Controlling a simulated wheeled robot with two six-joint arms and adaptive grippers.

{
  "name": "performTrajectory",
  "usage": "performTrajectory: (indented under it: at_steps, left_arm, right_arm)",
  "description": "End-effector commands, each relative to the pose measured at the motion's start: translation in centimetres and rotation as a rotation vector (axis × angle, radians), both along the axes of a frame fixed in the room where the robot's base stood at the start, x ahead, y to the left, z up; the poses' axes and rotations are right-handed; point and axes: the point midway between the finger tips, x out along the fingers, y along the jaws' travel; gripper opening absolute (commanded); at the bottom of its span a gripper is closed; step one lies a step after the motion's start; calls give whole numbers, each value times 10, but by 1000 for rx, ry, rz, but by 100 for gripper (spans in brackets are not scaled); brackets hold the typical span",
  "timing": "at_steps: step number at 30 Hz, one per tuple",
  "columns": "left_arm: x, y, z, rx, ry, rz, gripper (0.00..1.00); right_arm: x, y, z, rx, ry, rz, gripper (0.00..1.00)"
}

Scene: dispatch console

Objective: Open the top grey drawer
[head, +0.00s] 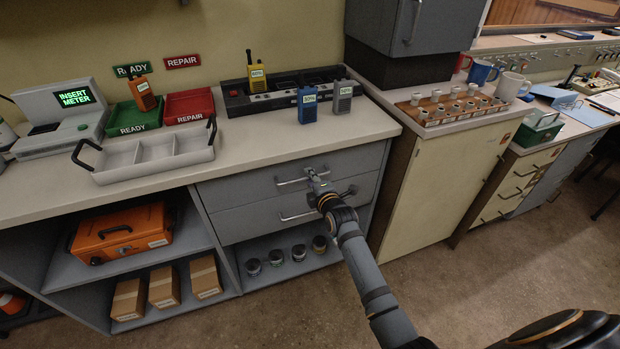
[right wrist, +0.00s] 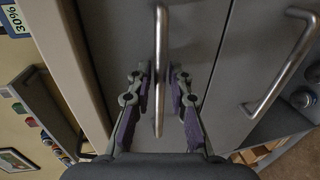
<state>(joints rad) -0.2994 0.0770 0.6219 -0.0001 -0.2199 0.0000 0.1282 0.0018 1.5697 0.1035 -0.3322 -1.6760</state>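The top grey drawer (head: 240,188) is under the counter and looks shut, its front about flush with the lower drawer. Its metal bar handle (head: 290,182) shows upright in the right wrist view (right wrist: 160,45). My right gripper (head: 314,178) is at the right part of this handle. In the right wrist view its two purple-padded fingers (right wrist: 160,82) stand on either side of the bar, with a narrow gap visible on each side. It looks open around the handle, not clamped on it. My left gripper is not in view.
The lower grey drawer (head: 255,217) has its own bar handle (head: 296,215) just below. The counter above holds a grey divided tray (head: 150,172), radios and a charger (head: 262,103). An orange case (head: 122,232) sits on a shelf at left. The floor in front is clear.

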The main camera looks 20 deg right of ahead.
Motion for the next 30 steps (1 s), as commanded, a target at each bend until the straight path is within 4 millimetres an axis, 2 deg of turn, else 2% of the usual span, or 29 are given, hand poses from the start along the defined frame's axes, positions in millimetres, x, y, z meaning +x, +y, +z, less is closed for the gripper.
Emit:
performTrajectory:
  at_steps: [10, 14, 30]
  left_arm:
    - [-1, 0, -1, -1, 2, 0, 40]
    - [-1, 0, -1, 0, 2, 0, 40]
    - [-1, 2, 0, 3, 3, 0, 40]
  right_arm:
    - [5, 0, -1, 1, 1, 0, 18]
    - [5, 0, -1, 1, 1, 0, 0]
    - [5, 0, -2, 1, 2, 0, 0]
